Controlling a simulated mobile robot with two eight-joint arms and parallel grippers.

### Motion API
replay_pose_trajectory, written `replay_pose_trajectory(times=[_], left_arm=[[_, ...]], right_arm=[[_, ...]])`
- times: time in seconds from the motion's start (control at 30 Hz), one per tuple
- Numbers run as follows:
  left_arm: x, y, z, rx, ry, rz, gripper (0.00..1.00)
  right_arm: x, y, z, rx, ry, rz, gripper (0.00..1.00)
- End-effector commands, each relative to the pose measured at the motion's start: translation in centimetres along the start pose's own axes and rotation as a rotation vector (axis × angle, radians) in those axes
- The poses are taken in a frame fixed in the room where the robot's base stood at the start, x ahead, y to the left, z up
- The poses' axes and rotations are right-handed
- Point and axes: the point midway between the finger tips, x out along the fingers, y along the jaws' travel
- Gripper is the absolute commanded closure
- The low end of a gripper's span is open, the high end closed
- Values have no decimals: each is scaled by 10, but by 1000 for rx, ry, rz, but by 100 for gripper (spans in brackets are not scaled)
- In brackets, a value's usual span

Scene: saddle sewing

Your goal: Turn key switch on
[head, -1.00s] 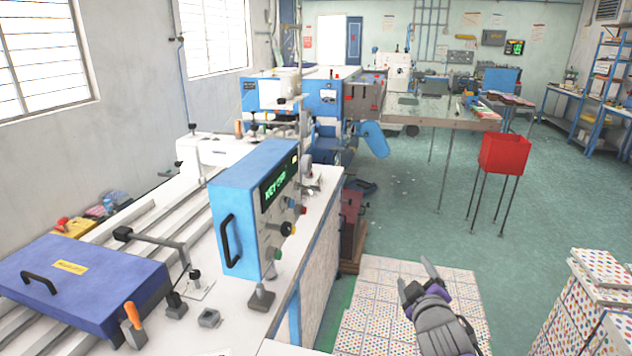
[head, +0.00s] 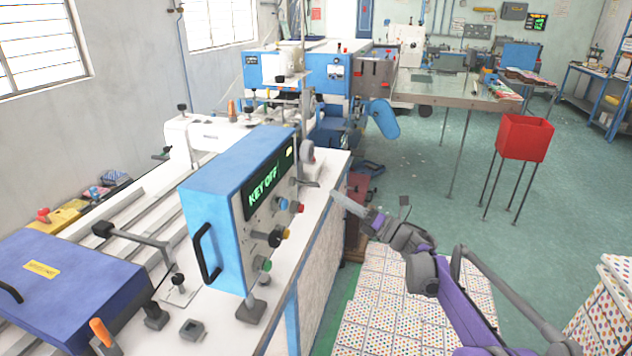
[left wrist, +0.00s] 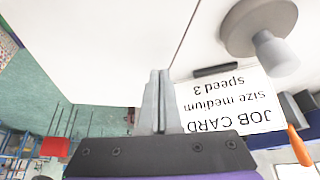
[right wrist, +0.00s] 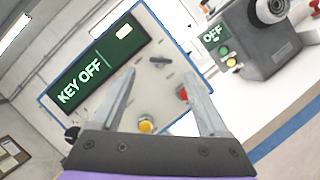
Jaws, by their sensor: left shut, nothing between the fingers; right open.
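The blue control box (head: 215,190) stands on the white machine bench, its control face turned to the right. Its display (head: 265,184) reads KEY OFF, and the same display (right wrist: 98,66) shows in the right wrist view. Below it are blue, red, yellow and green controls. A small grey part (right wrist: 160,60) on the panel may be the key switch; I cannot tell for sure. My right gripper (head: 348,203) is open and empty, to the right of the box and apart from it. My left gripper (left wrist: 155,80) is shut and empty, outside the head view.
A white job card (left wrist: 235,105) shows in the left wrist view. A grey machine unit (right wrist: 262,45) reading OFF is beside the panel in the right wrist view. A red bin (head: 524,138) stands on the floor at right. Patterned stacks (head: 385,305) lie below my right arm.

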Motion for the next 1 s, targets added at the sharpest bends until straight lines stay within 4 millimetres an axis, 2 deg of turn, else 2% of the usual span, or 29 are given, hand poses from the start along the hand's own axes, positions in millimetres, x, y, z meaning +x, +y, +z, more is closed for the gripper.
replay_pose_trajectory(times=[0.03, 0.2, 0.4, 0.6, 0.83, 0.87, 1.0], left_arm=[[-3, 0, -3, 0, 2, 0, 100], [-9, 0, -8, 0, 7, 0, 100], [-14, 0, -13, 0, 10, 0, 100], [-15, 0, -15, 0, 11, 0, 100], [-15, 0, -14, 0, 11, 0, 100], [-15, 0, -14, 0, 11, 0, 100], [-15, 0, -14, 0, 11, 0, 100]], right_arm=[[12, 2, 1, 1, 1, 3, 22], [45, 2, 2, 2, 0, 3, 22], [73, 1, 2, 2, -1, 1, 22], [84, 1, 1, 2, -2, 0, 22], [84, 0, 1, 3, -2, -1, 22], [84, 0, 1, 3, -2, -1, 26], [83, 0, 1, 3, -2, -1, 51]])
